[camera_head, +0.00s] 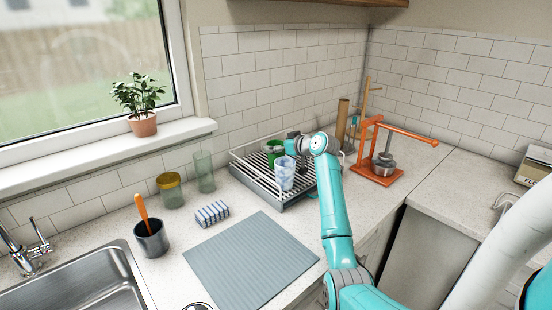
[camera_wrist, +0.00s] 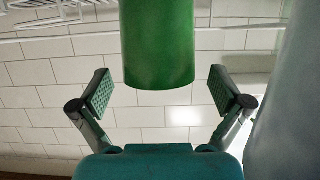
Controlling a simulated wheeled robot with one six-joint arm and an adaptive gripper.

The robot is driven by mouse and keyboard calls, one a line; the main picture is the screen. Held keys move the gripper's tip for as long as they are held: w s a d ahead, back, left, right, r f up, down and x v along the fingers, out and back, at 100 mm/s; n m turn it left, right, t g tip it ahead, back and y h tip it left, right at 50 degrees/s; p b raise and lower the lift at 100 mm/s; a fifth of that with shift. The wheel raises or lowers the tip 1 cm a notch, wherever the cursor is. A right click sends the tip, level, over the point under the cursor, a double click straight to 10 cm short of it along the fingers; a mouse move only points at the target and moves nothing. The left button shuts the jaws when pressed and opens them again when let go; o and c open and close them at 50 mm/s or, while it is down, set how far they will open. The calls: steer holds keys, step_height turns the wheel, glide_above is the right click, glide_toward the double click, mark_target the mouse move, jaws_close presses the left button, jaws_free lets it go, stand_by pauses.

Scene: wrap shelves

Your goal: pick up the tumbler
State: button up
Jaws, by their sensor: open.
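A green tumbler (camera_head: 274,152) stands in the dish rack in the head view, partly hidden by my gripper and a patterned cup. In the wrist view the green tumbler (camera_wrist: 158,45) comes in from the top edge, centred between my fingers. My gripper (camera_wrist: 162,92) is open and empty, with one finger pad off each side of the tumbler and clear gaps between. In the head view my gripper (camera_head: 290,146) is at the rack, just right of the green tumbler; its fingers are too small to make out there.
A blue-and-white cup (camera_head: 284,174) stands close in front in the dish rack (camera_head: 255,181). A pale grey surface (camera_wrist: 292,100) fills the wrist view's right edge. An orange press (camera_head: 377,174) and brown cylinder (camera_head: 342,119) stand right of the rack. The grey mat (camera_head: 250,255) is bare.

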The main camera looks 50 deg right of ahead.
steer(key=shift+x, duration=0.75)
steer(key=shift+d, duration=0.1)
steer(key=shift+c, duration=0.3)
steer(key=c, duration=1.3)
steer(key=shift+r, duration=4.95)
